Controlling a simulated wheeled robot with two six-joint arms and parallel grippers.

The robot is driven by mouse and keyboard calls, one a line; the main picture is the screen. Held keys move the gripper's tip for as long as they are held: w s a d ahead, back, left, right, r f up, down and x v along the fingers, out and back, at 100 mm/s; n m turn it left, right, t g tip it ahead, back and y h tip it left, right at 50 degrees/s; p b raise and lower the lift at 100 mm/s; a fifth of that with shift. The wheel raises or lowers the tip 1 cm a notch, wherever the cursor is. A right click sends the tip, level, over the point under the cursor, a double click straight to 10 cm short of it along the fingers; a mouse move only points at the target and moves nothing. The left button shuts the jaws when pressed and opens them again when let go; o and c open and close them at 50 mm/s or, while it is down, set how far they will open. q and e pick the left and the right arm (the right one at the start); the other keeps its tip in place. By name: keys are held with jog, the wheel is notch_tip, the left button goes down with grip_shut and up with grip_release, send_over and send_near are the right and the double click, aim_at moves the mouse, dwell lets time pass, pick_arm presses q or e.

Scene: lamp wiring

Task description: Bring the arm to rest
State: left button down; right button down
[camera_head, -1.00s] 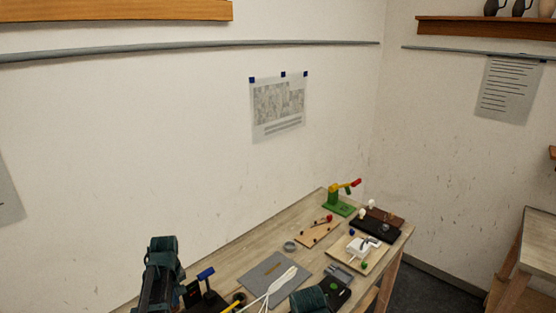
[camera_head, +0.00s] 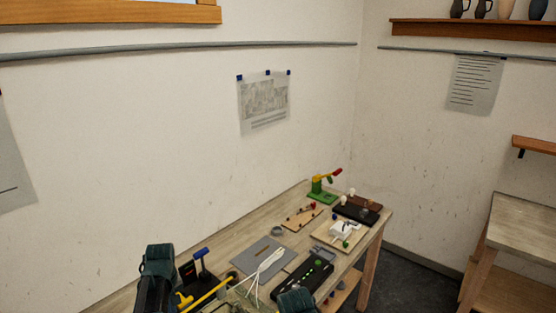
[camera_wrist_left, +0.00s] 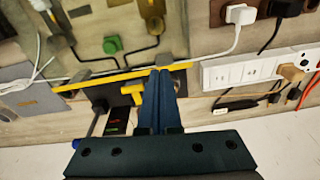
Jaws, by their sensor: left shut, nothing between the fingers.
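My left gripper (camera_wrist_left: 162,75) is shut and empty in the left wrist view, its dark blue-green fingers together. They point toward the tabletop gear, with the tips over or near a yellow bar (camera_wrist_left: 100,78); I cannot tell whether they touch it. In the head view my left arm's dark teal end (camera_head: 158,260) stands at the lower left, beside the table.
The wooden table (camera_head: 225,252) carries a grey mat (camera_head: 255,250), a white cable (camera_head: 268,266), small boards and a green-and-yellow lamp (camera_head: 321,187) at the far end. A white power strip (camera_wrist_left: 250,70) with plugs lies right of the fingers in the wrist view. A second table (camera_head: 520,222) stands right.

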pick_arm(q)
jog(key=s+d+f+m+b, duration=0.1)
jog(key=s+d, duration=0.1)
jog(key=d, duration=0.2)
jog(key=s+d+f+m+b, duration=0.1)
jog(key=d+f+m, duration=0.1)
jog(key=d, duration=0.3)
jog(key=s+d+f+m+b, duration=0.1)
jog(key=s+d+m+b, duration=0.1)
jog(key=d, duration=0.2)
jog(key=shift+s+d+f+g, duration=0.2)
jog(key=shift+s+d+g, duration=0.05)
jog(key=shift+s+g, duration=0.1)
jog(key=s+d+f+m+b, duration=0.4)
jog(key=s+d+m, duration=0.3)
jog(key=s+d, duration=0.3)
jog(key=shift+s+d+f+m+b, duration=0.25)
jog(key=shift+d+m+b, duration=0.1)
jog(key=shift+d, duration=0.85)
